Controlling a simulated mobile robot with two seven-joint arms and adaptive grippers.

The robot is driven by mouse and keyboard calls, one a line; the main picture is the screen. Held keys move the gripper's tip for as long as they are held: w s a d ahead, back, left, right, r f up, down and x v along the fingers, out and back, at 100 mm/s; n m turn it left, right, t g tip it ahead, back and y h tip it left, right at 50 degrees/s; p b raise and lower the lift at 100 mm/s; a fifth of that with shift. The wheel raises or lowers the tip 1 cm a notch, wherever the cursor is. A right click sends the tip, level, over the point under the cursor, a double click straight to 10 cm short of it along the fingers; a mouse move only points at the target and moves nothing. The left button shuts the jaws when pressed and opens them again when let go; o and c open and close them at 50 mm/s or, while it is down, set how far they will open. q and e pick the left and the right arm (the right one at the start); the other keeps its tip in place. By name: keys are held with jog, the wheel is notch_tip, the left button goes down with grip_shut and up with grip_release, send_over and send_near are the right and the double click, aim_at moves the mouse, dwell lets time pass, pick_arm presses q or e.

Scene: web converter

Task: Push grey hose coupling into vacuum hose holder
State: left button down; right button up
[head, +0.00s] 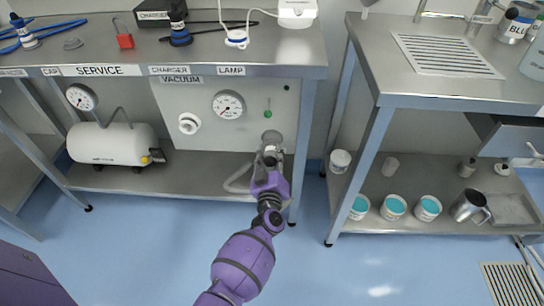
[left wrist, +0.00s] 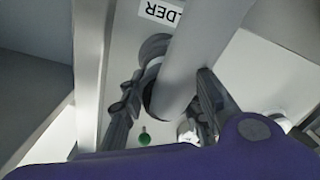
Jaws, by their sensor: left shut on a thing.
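My left gripper (head: 270,160) is at the lower right of the vacuum panel, below the bench top. It is shut on the grey hose coupling (head: 270,149). In the left wrist view the two dark fingers (left wrist: 170,85) lie on either side of the coupling, a thick grey cylinder (left wrist: 185,65). The vacuum hose holder (head: 272,136) is a round grey part on the panel, right at the coupling's far end. A dark round part behind the coupling (left wrist: 153,48) shows in the left wrist view. How deep the coupling sits is hidden. My right gripper is out of view.
The grey hose (head: 238,183) curves down left of my gripper to the lower shelf. The vacuum panel (head: 205,135) carries a gauge (head: 228,104), a white port (head: 189,123) and a green knob (head: 268,114). A bench leg (head: 302,150) stands close on the right.

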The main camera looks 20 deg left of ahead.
pick_arm(q)
jog(key=shift+w, duration=0.1)
jog(key=shift+w+a, duration=0.1)
jog(key=shift+w, duration=0.05)
jog(key=c, duration=1.2)
grip_release()
jog(key=v, duration=1.2)
jog(key=shift+r, duration=0.1)
